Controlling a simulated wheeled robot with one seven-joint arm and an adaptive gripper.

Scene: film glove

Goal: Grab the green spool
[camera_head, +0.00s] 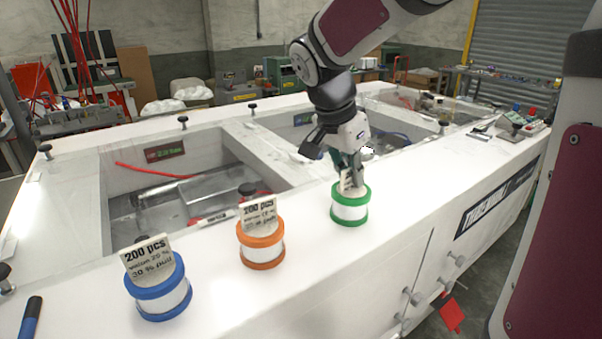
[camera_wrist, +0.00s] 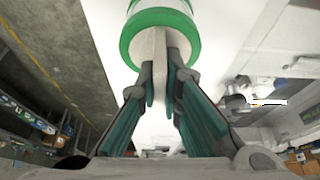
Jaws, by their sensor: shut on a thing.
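The green spool (camera_head: 349,212) has green rims and a white middle. It stands upright on the white machine top, to the right of an orange spool and a blue spool. A paper tag stands up from it. My gripper (camera_head: 347,172) is above it, pointing down, with its fingers closed around the tag. In the wrist view the green spool (camera_wrist: 160,35) is at the top, and the fingers of my gripper (camera_wrist: 163,75) press on both sides of the pale tag (camera_wrist: 158,55). The spool appears to rest on the surface; I cannot see any gap beneath it.
An orange spool (camera_head: 261,246) and a blue spool (camera_head: 160,292) stand to the left, both with tags. Behind them are recessed bays (camera_head: 190,190) in the machine top. A dark blue marker-like object (camera_head: 30,318) lies at the lower left. The front edge drops off at the right.

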